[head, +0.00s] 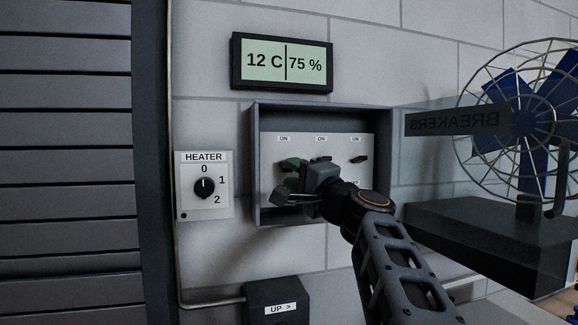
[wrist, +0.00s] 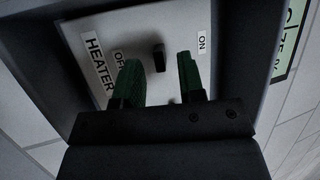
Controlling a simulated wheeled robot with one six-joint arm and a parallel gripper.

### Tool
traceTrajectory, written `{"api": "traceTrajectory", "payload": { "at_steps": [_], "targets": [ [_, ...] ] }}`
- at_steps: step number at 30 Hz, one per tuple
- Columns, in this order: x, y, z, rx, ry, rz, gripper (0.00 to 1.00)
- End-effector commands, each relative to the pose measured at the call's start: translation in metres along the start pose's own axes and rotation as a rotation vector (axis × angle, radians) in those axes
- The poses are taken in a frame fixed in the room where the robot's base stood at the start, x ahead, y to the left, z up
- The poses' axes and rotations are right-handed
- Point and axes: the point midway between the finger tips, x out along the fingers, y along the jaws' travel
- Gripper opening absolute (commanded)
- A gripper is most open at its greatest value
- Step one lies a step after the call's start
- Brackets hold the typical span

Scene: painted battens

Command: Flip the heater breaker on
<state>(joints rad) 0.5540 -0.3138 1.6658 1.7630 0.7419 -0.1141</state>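The heater breaker switch (wrist: 158,57) is a small black toggle on a white panel (wrist: 95,22) in the wrist view. The HEATER and OFF labels are to its left, and the ON label is to its right. My gripper (wrist: 160,82) is open, with one green finger on the OFF side and one on the ON side of the toggle. No contact shows; I cannot tell which way the toggle leans. In the head view my gripper (head: 291,174) is inside the breaker box (head: 256,165), at the left switch, and hides it.
Two further switches are to the right; the rightmost (head: 359,159) is clear. A see-through door (head: 457,122) reading BREAKERS backwards stands open at the right, before a blue fan (head: 520,100). A HEATER dial (head: 205,187) at 0 and a display (head: 283,62) are on the wall.

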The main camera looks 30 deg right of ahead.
Motion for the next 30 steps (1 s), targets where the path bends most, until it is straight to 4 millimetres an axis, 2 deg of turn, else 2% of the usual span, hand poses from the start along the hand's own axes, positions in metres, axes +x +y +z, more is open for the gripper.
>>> {"api": "traceTrajectory", "payload": {
  "at_steps": [6, 17, 28, 30],
  "targets": [
    [0.016, 0.000, 0.000, 0.001, -0.001, 0.000, 0.36],
    [0.018, 0.000, 0.000, 0.000, 0.000, 0.000, 0.36],
    [0.018, 0.000, 0.000, 0.000, 0.000, 0.000, 0.01],
    [0.018, 0.001, 0.000, 0.000, 0.000, 0.000, 0.00]
  ]
}}
